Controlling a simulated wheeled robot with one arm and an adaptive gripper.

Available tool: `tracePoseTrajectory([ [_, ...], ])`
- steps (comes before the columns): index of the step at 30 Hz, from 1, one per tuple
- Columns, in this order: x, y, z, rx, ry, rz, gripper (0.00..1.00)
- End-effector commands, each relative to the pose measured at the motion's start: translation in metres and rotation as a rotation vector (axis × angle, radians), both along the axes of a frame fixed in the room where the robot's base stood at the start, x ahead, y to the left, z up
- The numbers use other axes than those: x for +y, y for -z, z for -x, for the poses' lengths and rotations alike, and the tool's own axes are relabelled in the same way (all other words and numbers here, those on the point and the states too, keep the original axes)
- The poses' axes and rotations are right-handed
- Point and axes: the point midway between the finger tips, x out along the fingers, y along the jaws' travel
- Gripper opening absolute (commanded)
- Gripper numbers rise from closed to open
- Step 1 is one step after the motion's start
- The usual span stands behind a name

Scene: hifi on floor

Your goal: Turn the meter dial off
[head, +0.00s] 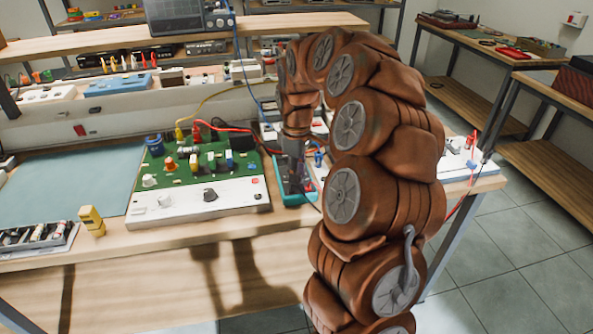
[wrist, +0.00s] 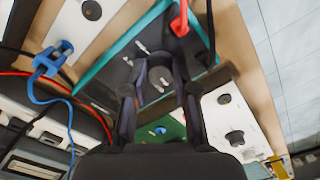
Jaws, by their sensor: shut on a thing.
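The meter (head: 283,190) is a teal-edged device with a dark face, lying on the workbench to the right of the green circuit board. It also shows in the wrist view (wrist: 113,76), tilted, with pale markings on its face. My gripper (head: 294,183) reaches down over it from above. In the wrist view, my gripper (wrist: 162,75) has its two dark fingers at the meter's face, shut on the dial. The dial itself is mostly hidden between the fingertips, and I cannot read its setting.
A green circuit board (head: 190,158) with a white knob panel (head: 240,195) sits left of the meter. Red and black leads plug in close to my fingers; a red plug (wrist: 180,18) shows in the wrist view. A blue clip (wrist: 52,57) lies beside the meter.

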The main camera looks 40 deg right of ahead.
Motion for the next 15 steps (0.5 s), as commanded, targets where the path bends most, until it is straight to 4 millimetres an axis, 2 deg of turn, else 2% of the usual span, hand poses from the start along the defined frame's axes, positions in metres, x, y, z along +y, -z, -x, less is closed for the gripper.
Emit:
tracePoseTrajectory([
  [15,0.0007,0.0001,-0.0003,0.0,-0.085,-0.001,0.0],
])
